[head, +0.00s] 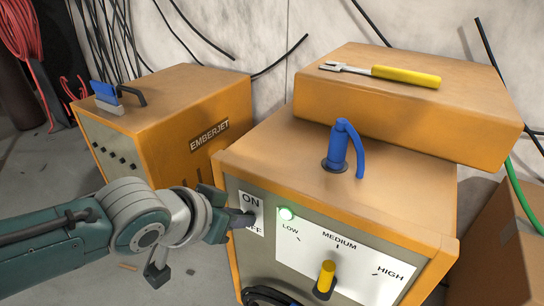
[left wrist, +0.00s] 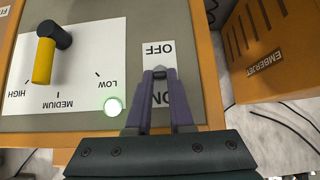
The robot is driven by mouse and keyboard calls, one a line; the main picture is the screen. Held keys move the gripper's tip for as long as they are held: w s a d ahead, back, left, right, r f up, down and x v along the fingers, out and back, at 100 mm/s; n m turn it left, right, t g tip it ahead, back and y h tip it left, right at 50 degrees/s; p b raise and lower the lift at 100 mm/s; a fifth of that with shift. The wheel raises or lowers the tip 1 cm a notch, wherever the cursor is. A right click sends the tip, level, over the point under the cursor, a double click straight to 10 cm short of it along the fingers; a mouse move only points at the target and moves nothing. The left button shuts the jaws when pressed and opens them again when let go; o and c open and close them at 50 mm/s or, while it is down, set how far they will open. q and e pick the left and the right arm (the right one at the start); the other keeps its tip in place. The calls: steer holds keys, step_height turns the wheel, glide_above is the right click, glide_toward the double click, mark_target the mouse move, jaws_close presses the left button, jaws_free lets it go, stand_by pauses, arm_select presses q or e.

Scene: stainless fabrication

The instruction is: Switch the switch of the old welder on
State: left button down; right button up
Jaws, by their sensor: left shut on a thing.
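The old welder (head: 330,180) is an orange box with a grey front panel. Its ON/OFF plate (head: 251,200) is at the panel's upper left, and a green lamp (head: 286,214) glows beside it. My left gripper (head: 243,218) reaches the plate from the left. In the left wrist view, which is upside down, its fingertips (left wrist: 160,73) come together between the OFF label and the partly covered ON label. The gripper is shut on the small dark switch (left wrist: 159,71), mostly hidden by the fingers. My right gripper is in neither view.
A yellow selector knob (head: 326,277) sits on the LOW–MEDIUM–HIGH dial. A blue handle (head: 343,148) stands on top of the welder. A second orange EMBERJET box (head: 165,95) is at left. A yellow-handled tool (head: 405,76) lies on the orange box behind.

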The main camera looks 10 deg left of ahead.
arm_select(q)
steer(key=c, duration=0.8)
jaws_free()
steer(key=p+v, duration=0.7)
steer(key=v, duration=0.3)
steer(key=shift+p, duration=0.4)
